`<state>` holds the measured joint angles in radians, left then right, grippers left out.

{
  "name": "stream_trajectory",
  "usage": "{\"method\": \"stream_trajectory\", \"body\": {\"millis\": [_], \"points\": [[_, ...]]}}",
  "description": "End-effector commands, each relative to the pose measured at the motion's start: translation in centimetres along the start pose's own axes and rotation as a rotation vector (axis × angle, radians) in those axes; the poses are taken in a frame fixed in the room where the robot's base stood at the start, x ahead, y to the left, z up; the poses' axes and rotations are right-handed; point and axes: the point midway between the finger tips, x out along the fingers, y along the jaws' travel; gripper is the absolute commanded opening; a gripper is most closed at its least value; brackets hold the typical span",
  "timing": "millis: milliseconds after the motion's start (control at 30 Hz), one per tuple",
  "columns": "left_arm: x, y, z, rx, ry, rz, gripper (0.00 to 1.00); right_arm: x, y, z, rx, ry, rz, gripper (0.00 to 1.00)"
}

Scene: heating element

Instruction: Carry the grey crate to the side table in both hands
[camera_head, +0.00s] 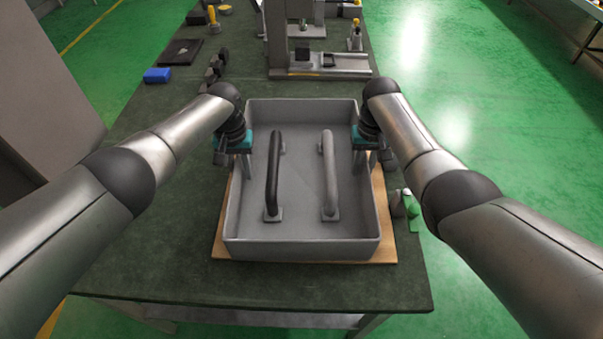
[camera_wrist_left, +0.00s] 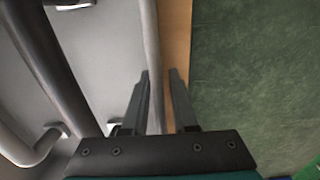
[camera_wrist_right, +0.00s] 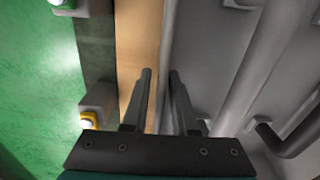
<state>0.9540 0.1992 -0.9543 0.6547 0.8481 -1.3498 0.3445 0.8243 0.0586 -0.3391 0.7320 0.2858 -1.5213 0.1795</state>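The grey crate (camera_head: 300,248) is an open box standing level on a wooden board (camera_head: 217,240) on the dark green workbench. Two curved handles, one black (camera_head: 273,172) and one grey (camera_head: 329,172), are inside it. My left gripper (camera_head: 240,165) is at the crate's left wall; in the left wrist view its open fingers (camera_wrist_left: 159,75) are on either side of the wall, with a gap on the outer side. My right gripper (camera_head: 364,160) is at the right wall; in the right wrist view its open fingers (camera_wrist_right: 160,75) straddle that wall, also with an outer gap.
A grey machine fixture (camera_head: 320,65) stands on the bench beyond the crate. A blue block (camera_head: 157,75) lies at the far left. Small green and grey parts (camera_head: 411,205) sit right of the crate. Green floor is clear to the right; a table edge (camera_head: 590,45) shows at far right.

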Motion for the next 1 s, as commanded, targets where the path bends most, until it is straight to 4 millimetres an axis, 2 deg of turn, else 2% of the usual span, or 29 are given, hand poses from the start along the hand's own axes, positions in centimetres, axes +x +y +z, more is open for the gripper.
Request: {"method": "stream_trajectory", "body": {"millis": [33,200,233,1000], "points": [[-0.01,0.0,-0.01,0.0,0.0,0.0,0.2,-0.01,-0.01,-0.01,0.0,0.0,0.0,0.2],[-0.02,0.0,0.0,0.0,0.0,0.0,0.01,-0.02,-0.01,0.0,0.0,0.0,0.0,0.01],[-0.02,-0.01,0.0,0.0,0.0,0.0,0.0,-0.02,-0.01,-0.01,0.0,0.0,0.0,0.0],[-0.01,0.0,0.0,0.0,0.0,0.0,0.0,-0.01,0.02,0.01,0.0,0.0,0.0,0.0]]}}
